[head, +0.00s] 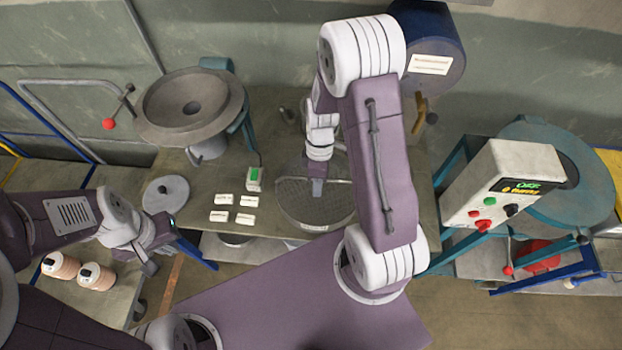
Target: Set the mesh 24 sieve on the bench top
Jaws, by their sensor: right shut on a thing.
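A round grey sieve (296,205) with a mesh floor and a small pale label on its near rim is at the bench top (232,178), right of the middle. The label is too small to read. My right gripper (317,188) comes down over the sieve and is shut on it; the fingers hide the exact grip point. I cannot tell whether the sieve touches the bench or is just above it. My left gripper (150,266) hangs at the lower left, away from the sieve; its finger gap is not clear.
Several white labelled blocks (219,216) and a small green-topped box (254,178) lie left of the sieve. A grey bowl-shaped machine (190,105) and round lid (166,194) are further left. A control box (503,183) stands right. Two spools (96,276) sit lower left.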

